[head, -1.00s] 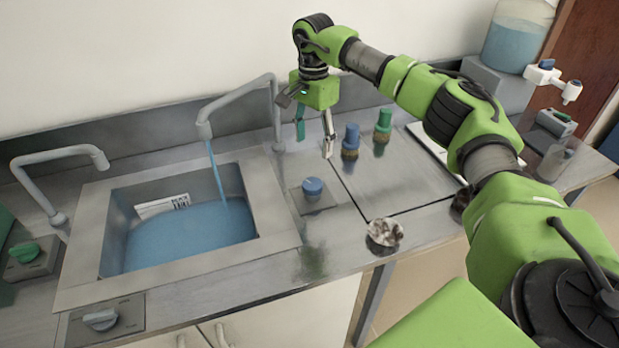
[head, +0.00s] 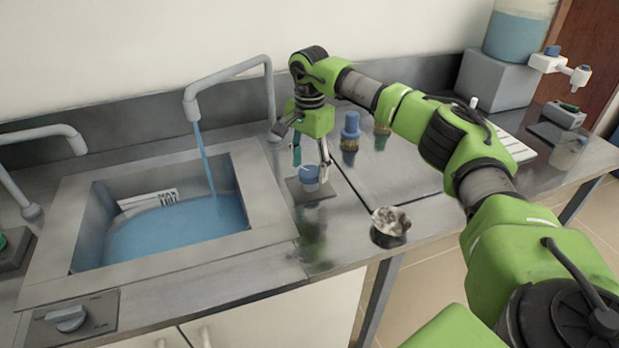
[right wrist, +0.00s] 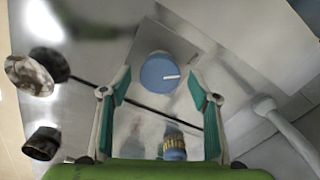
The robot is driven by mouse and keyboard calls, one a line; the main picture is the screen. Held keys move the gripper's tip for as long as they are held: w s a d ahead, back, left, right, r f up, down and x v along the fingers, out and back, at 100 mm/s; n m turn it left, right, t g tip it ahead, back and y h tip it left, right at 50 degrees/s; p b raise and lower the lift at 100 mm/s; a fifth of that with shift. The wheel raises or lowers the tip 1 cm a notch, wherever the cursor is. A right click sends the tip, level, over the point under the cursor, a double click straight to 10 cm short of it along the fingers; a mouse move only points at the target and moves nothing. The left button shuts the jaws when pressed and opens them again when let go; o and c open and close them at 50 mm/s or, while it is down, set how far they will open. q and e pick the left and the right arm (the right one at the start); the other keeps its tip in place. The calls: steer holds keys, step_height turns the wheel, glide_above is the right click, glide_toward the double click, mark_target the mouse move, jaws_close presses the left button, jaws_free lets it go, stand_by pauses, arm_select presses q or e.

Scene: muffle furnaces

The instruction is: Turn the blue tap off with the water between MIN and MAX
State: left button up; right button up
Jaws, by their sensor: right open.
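The blue tap knob (head: 310,174) sits on a square plate on the counter, right of the sink (head: 55,250). It also shows in the right wrist view (right wrist: 160,73), with a white pointer mark facing right. Water (head: 175,228) runs from the grey spout (head: 195,105) into the basin. A white level label (head: 148,198) on the basin's back wall is partly under water; its marks are too small to read. My right gripper (head: 311,163) is open, pointing down at the knob, with one finger on each side. I cannot tell whether they touch it. My left gripper is out of view.
A blue-topped bottle (head: 350,130) stands behind the knob. A small dark pot (head: 390,224) with crumpled contents is at the counter's front edge. A second spout (head: 45,137) and a grey knob (head: 68,318) are at left.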

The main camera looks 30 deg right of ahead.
steer(key=shift+f, duration=0.45)
steer(key=shift+r, duration=0.1)
steer(key=c, duration=1.1)
